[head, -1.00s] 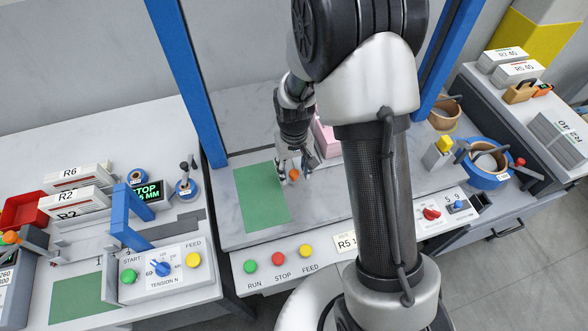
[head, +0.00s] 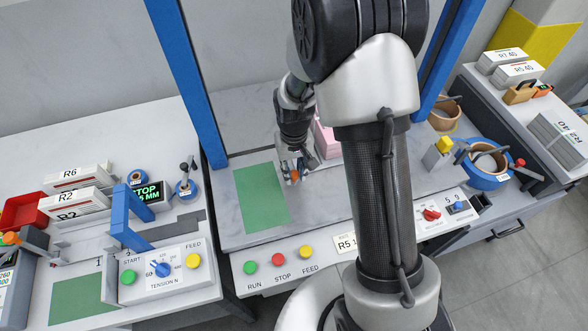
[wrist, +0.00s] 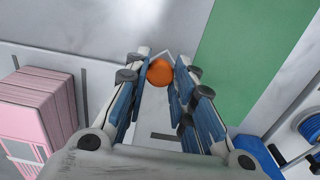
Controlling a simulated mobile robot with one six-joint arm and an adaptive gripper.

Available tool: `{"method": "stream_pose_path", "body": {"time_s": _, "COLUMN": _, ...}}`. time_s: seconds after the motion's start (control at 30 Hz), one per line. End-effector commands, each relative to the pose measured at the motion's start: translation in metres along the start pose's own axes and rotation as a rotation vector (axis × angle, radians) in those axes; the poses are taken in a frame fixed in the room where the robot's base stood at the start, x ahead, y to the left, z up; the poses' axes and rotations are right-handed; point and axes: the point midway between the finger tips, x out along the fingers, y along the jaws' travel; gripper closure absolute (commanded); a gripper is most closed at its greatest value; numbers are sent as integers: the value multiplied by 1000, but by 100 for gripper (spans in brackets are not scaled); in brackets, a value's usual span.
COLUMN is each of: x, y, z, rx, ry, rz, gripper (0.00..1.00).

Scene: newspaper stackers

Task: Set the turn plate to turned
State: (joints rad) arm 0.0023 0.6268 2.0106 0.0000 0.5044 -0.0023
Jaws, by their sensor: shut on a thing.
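An orange round knob (head: 295,177) stands on the grey bench top, just right of a green mat (head: 261,198). It also shows in the wrist view (wrist: 160,73). A pale, corner-shaped piece shows behind it there; I take knob and piece as the turn plate, mostly hidden by my fingers. My gripper (head: 294,171) points down at the knob. In the wrist view its blue-padded fingers (wrist: 160,82) are on both sides of the knob, shut on it. The plate's angle cannot be read.
A pink stack (wrist: 35,110) stands close by, to the left in the wrist view. Blue posts (head: 188,85) rise at the bench's back. RUN, STOP and FEED buttons (head: 278,258) line its front edge. The green mat is clear.

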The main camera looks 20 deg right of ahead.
Motion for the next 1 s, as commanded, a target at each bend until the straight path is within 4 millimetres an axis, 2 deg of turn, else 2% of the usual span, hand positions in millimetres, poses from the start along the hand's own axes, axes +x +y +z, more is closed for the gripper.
{"method": "stream_pose_path", "body": {"time_s": 0.47, "x": 0, "y": 7, "z": 6, "rx": -43, "ry": 0, "rz": 0, "gripper": 100}}
{"method": "stream_pose_path", "body": {"time_s": 1.0, "x": -1, "y": 48, "z": 36, "rx": -285, "ry": 0, "rz": 0, "gripper": 100}}
